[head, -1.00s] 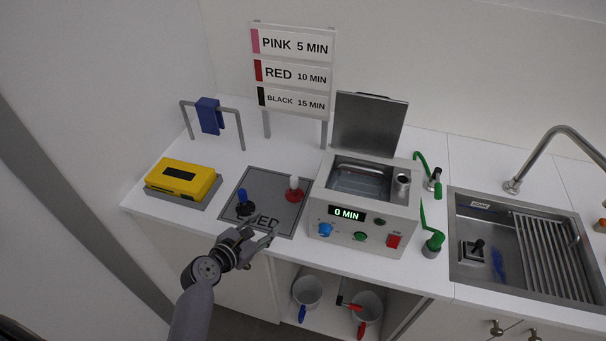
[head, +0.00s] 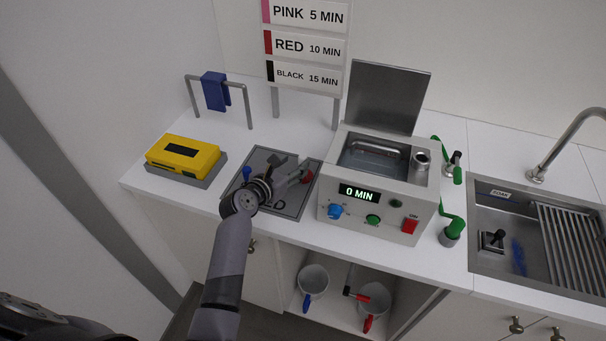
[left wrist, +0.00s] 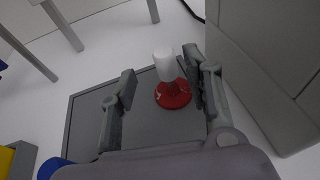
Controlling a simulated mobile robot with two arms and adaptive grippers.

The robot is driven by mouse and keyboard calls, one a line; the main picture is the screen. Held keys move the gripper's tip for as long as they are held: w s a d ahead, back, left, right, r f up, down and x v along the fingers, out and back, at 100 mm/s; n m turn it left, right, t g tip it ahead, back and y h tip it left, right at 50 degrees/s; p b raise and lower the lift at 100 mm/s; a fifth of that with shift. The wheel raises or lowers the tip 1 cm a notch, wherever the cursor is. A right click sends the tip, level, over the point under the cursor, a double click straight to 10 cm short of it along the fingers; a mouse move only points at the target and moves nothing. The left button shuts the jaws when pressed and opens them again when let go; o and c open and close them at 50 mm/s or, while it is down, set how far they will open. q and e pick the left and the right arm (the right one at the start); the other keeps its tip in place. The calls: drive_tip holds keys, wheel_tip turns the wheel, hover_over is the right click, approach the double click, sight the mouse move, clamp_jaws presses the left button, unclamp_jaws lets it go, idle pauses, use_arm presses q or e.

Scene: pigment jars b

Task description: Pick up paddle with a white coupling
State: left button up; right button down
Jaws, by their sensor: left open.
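The paddle with a white coupling shows in the left wrist view as a white cylinder (left wrist: 164,66) on a round red base (left wrist: 173,95), upright on the grey mat (left wrist: 90,105). In the head view only part of its red base (head: 308,175) shows past my gripper; the white part is hidden or cannot be made out. My left gripper (head: 293,169) is open above the mat. In the left wrist view its fingers (left wrist: 160,80) lie to either side of the paddle, the right finger closer to it. My right gripper is not in view.
A blue piece (head: 247,172) stands on the mat's left, mostly behind my arm. A yellow box (head: 183,158) is left of the mat. The machine (head: 372,195) with its raised lid (head: 388,97) stands close on the right. The sink (head: 480,232) is further right.

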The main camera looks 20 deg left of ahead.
sight(301, 162)
use_arm(q)
drive_tip(key=b+x, duration=0.4)
drive_tip(key=shift+d+f, duration=0.2)
drive_tip(key=shift+d, duration=0.15)
drive_tip(key=shift+w+d+b, duration=0.1)
drive_tip(key=shift+w+b, duration=0.45)
drive_tip(key=shift+r, duration=0.1)
drive_tip(key=shift+s, duration=0.1)
clamp_jaws()
